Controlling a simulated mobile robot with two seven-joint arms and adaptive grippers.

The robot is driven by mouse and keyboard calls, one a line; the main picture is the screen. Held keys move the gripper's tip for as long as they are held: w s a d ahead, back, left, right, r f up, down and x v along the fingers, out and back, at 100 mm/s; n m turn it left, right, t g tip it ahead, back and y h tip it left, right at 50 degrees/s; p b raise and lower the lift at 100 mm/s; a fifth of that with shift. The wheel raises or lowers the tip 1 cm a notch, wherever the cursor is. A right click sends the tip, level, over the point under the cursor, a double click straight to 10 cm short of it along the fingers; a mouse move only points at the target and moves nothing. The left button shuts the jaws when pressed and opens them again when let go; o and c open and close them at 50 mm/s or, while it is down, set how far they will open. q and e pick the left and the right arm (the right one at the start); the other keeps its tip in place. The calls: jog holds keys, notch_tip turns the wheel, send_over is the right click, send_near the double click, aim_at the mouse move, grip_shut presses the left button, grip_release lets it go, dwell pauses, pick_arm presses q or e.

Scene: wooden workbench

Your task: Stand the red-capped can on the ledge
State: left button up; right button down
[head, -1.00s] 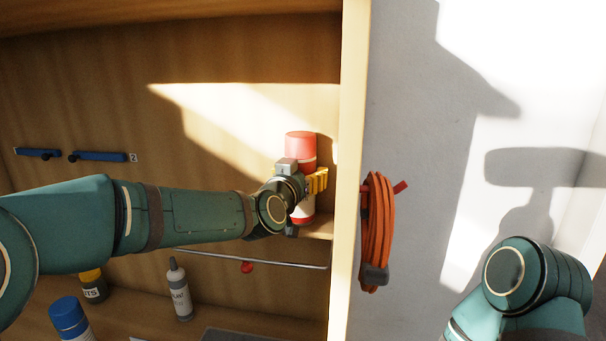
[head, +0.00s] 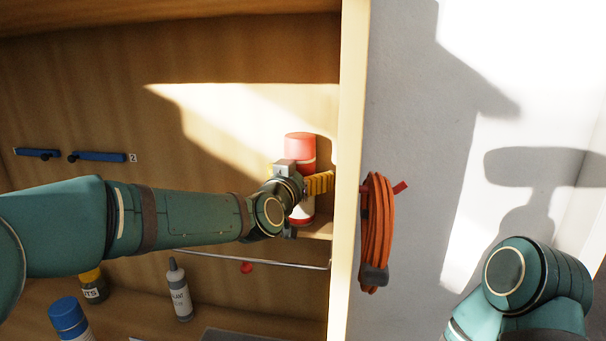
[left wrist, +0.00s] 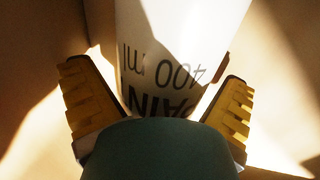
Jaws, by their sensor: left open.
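The red-capped can (head: 300,147) stands upright on the ledge (head: 318,229) at the right end of the cabinet, next to the side panel. Its lower part is partly hidden by my left gripper. My left gripper (head: 318,183) is at the can's side, with its yellow fingers open. In the left wrist view, the white can body with printed lettering (left wrist: 175,50) fills the middle, between the two spread fingers (left wrist: 160,105), with gaps on both sides. My right gripper is not in view; only my right arm shows at the lower right.
The cabinet's side panel (head: 348,120) is close to the right of the can. A coiled orange cable (head: 376,235) hangs beyond it. A rail (head: 260,258) runs below the ledge. A grey bottle (head: 179,292), a blue-capped can (head: 68,318) and a yellow-lidded jar (head: 94,287) stand lower down.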

pick_arm(q)
jog(key=b+v, duration=0.1)
jog(key=v, duration=1)
jog(key=shift+b, duration=0.4)
jog(key=shift+s, duration=0.15)
